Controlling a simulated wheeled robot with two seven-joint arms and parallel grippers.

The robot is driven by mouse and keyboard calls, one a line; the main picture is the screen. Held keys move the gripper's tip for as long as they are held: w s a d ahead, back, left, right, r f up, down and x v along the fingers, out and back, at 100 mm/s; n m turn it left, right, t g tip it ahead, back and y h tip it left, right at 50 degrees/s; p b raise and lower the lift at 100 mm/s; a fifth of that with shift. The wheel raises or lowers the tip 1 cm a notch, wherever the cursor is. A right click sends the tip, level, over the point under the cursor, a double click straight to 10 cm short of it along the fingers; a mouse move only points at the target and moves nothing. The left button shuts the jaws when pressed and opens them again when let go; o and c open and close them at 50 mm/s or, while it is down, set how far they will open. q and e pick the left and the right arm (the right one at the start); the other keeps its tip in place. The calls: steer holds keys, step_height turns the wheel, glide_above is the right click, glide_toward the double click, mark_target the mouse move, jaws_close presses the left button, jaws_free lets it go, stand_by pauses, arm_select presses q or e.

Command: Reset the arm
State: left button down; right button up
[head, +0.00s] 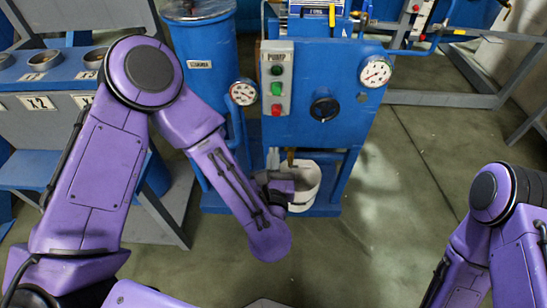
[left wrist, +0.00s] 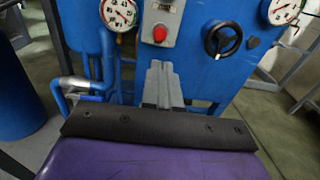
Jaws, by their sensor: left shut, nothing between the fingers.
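My left arm is purple and reaches in from the left in the head view, bent at the elbow. My left gripper (head: 273,160) is in front of the lower part of the blue pump unit (head: 320,100), beside a white bucket (head: 305,186). In the left wrist view the grey fingers of the left gripper (left wrist: 158,70) are together and empty, pointing at the blue unit below the red button (left wrist: 160,33). My right arm shows at the right edge of the head view; its gripper is out of view.
The unit carries a button panel (head: 277,78), a black knob (head: 324,108), a left gauge (head: 243,92) and a right gauge (head: 375,71). A blue tank (head: 205,50) stands behind my left arm. A blue rack (head: 45,75) is at left. The floor (head: 400,200) between my arms is clear.

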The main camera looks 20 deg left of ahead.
stand_by(0.4)
arm_select(q)
steer(key=s+a+f+m+g+h+p, duration=0.1)
steer(key=s+f+m+g+h+p, duration=0.15)
steer(key=f+m, duration=0.65)
steer(key=s+a+f+m+g+h+p, duration=0.1)
steer(key=s+f+m+g+h+p, duration=0.2)
steer(key=m, duration=1.2)
steer(key=s+a+f+m+g+y+p, duration=0.2)
steer(key=s+a+m+g+p, duration=0.1)
steer(key=s+a, duration=0.5)
steer(key=s+a+f+m+g+y+p, duration=0.2)
steer(key=s+a+m+g, duration=0.3)
steer(key=s+a, duration=0.3)
steer(key=s+p, duration=0.1)
steer(key=s, duration=0.2)
steer(key=shift+s+g, duration=0.15)
steer(key=shift+g, duration=0.2)
